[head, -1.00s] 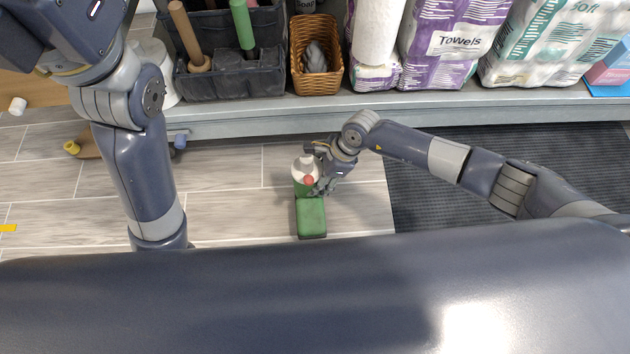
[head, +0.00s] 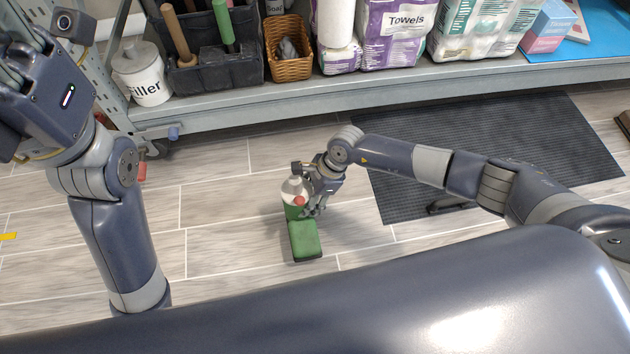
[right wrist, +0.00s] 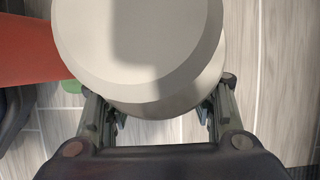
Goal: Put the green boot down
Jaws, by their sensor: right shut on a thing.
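The green boot (head: 305,240) shows in the head view left of my right gripper, with a green foot, a dark sole edge and a pale top. My right gripper (head: 311,203) is shut on its upper part from the right. A small red piece shows beside the grip. In the right wrist view the pale round top (right wrist: 140,50) fills the space between the fingers (right wrist: 158,112), with a red shape at left and a bit of green below it. I cannot tell whether the sole touches the floor. My left arm stands at the left; its fingers are not shown.
A grey shelf (head: 360,92) runs along the back, holding a filler tub (head: 143,75), dark caddy, wicker basket (head: 289,66) and towel packs (head: 397,35). A dark ribbed mat (head: 490,150) lies right. Tiled floor around the boot is clear.

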